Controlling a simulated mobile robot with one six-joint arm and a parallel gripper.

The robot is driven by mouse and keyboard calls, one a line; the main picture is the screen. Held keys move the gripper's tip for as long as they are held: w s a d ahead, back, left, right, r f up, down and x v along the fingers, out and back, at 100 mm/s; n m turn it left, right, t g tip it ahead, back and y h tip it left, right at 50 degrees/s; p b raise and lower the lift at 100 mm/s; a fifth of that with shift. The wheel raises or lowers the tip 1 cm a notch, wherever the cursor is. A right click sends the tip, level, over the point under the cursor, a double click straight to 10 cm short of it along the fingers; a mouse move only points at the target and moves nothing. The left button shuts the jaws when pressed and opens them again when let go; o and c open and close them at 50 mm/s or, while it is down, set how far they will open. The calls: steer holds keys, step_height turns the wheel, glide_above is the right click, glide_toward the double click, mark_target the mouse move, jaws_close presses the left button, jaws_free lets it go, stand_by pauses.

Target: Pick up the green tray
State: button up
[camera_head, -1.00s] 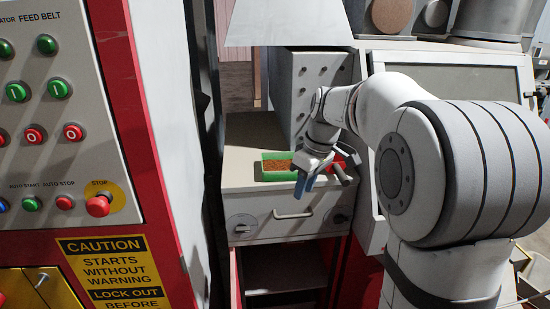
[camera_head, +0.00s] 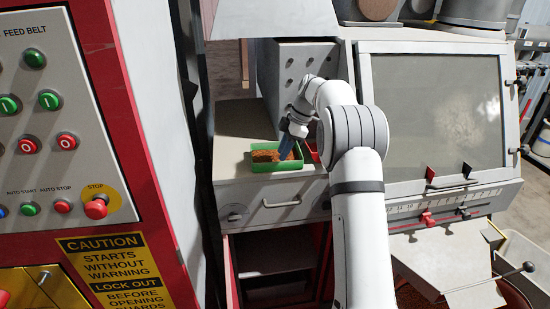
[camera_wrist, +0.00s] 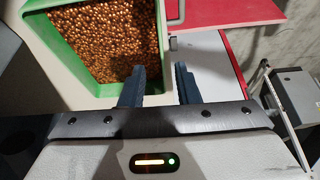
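The green tray (camera_head: 275,168) sits on the cabinet top in the head view, filled with copper-coloured granules. It also shows at the upper left of the wrist view (camera_wrist: 58,58). My gripper (camera_head: 286,155) is at the tray's right end, pointing down, with dark blue fingers. In the wrist view my gripper (camera_wrist: 160,75) is open, with a gap between its fingers. The left finger overlaps the tray's near right corner and the right finger is outside the tray. The tray's right wall lies in line with the gap. I cannot tell whether either finger touches it.
A red tray (camera_head: 311,152) is close to the right of the green one, partly hidden by my arm; red also shows in the wrist view (camera_wrist: 235,12). A grey box with holes (camera_head: 300,62) stands behind. The cabinet top (camera_head: 232,142) is bare at left.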

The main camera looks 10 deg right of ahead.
steer(key=p+x, duration=0.1)
steer(key=x, duration=0.4)
steer(key=shift+s, duration=0.15)
steer(key=shift+c, duration=0.3)
steer(key=shift+d, duration=0.1)
jaws_close()
steer(key=shift+r, duration=0.1)
stand_by(0.7)
